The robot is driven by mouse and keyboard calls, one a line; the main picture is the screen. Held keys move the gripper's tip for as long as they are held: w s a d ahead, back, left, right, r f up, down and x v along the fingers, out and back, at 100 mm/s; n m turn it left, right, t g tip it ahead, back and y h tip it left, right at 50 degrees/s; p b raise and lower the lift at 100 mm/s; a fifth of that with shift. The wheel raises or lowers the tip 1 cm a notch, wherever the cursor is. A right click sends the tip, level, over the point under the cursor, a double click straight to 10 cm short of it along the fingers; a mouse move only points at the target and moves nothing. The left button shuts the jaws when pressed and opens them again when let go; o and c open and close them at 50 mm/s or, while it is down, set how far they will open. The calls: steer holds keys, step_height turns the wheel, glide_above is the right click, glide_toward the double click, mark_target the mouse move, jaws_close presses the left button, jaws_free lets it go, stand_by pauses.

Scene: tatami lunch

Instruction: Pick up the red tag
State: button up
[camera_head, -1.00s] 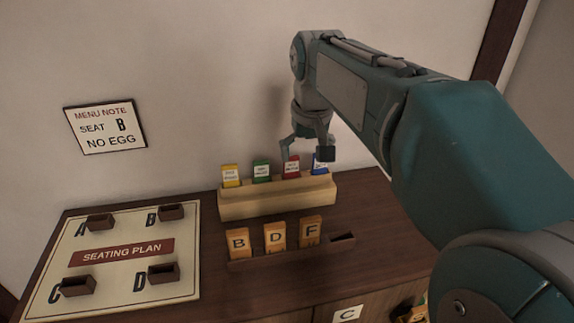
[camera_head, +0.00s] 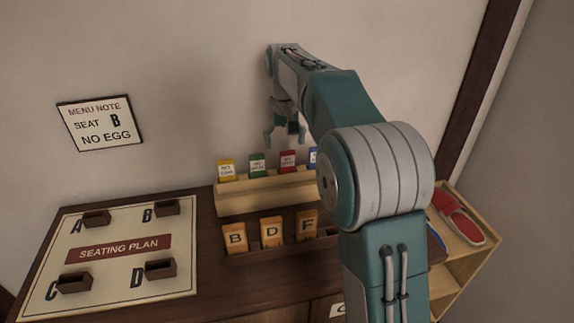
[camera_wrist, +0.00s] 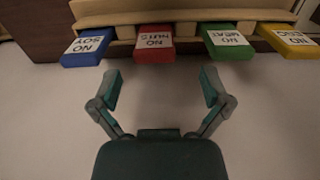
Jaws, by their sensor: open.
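The red tag (camera_head: 287,160) stands in the wooden rack (camera_head: 262,192) on the dark cabinet top, between the green tag (camera_head: 257,166) and the blue tag (camera_head: 312,158). In the wrist view the red tag (camera_wrist: 154,45) reads "NO NUTS" and lies a little left of centre. My gripper (camera_head: 282,138) is open and empty, above and close to the rack in the head view. In the wrist view my gripper (camera_wrist: 159,88) has its fingertips short of the tag row; the red tag is roughly ahead of the gap, apart from both fingers.
The yellow tag (camera_head: 227,170) stands at the rack's left end. Wooden B, D and F tags (camera_head: 271,232) stand in a holder in front. The seating plan board (camera_head: 117,286) with small holders lies left. A menu note (camera_head: 100,122) hangs on the wall. Red slippers (camera_head: 459,220) sit on shelves right.

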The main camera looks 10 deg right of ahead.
mark_target(287, 165)
steer(key=f, duration=0.6)
steer(key=shift+s+d+f, duration=0.2)
steer(key=shift+d+f, duration=0.05)
steer(key=shift+f, duration=0.05)
steer(key=c, duration=1)
